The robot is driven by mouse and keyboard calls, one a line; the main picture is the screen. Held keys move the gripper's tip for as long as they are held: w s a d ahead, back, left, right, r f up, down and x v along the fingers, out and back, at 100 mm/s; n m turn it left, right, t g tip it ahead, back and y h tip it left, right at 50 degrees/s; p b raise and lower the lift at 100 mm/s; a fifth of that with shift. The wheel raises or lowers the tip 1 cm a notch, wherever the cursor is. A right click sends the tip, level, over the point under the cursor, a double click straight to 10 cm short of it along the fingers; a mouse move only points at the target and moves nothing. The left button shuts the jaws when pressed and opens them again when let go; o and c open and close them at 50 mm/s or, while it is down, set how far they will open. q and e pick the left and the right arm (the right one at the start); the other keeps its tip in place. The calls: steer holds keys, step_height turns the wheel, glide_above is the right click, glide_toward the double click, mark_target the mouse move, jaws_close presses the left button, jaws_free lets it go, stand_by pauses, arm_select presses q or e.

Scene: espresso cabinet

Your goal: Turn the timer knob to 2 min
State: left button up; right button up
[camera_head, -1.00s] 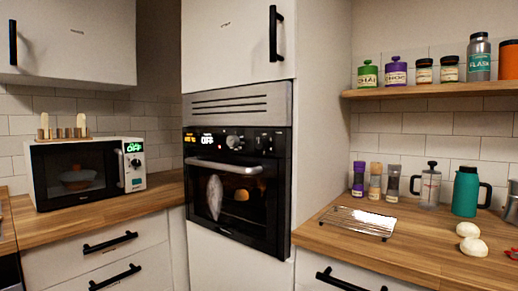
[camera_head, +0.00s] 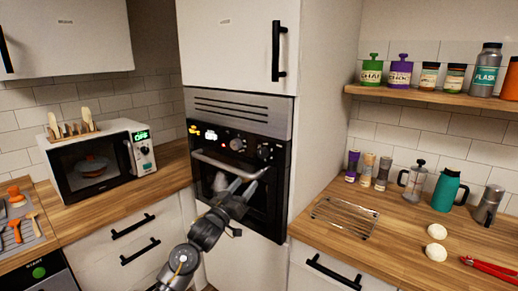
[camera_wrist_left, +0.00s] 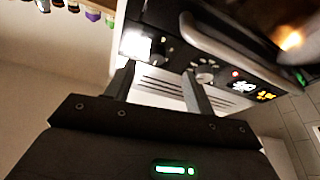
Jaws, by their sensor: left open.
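The black oven's control panel (camera_head: 222,140) has a left knob (camera_head: 237,145) and a right knob (camera_head: 265,152); their labels are too small to read, so I cannot tell which is the timer. A white lit display (camera_head: 211,135) is left of the knobs. My left gripper (camera_head: 240,184) is in front of the oven door, below the panel, open and empty. In the left wrist view the open fingers (camera_wrist_left: 158,72) point toward the panel. One knob (camera_wrist_left: 205,70) shows past the right finger; another (camera_wrist_left: 157,50) lies near a bright glare. My right gripper is not in view.
The oven handle (camera_head: 218,168) sticks out below the knobs, close to my left gripper. A microwave (camera_head: 100,160) stands left on the counter. The right counter holds a wire rack (camera_head: 345,216), a french press (camera_head: 412,182) and a teal flask (camera_head: 446,188).

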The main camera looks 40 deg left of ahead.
mark_target(261, 157)
arm_select(q)
steer(key=shift+t, duration=0.3)
steer(key=p+x, duration=0.1)
steer(key=x, duration=0.2)
steer(key=r+p+x, duration=0.1)
steer(key=x, duration=0.3)
steer(key=s+r+p+x, duration=0.1)
steer(key=x, duration=0.2)
steer(key=shift+w+a+r, duration=0.15)
steer(key=shift+w+a, duration=0.2)
steer(key=shift+w, duration=0.05)
steer(key=shift+w+r+p, duration=0.1)
steer(key=shift+w+p, duration=0.2)
steer(key=shift+w, duration=0.2)
arm_select(e)
steer(key=r, duration=0.2)
steer(key=s+r, duration=0.1)
steer(key=shift+s+d+r, duration=0.1)
steer(key=shift+r, duration=0.3)
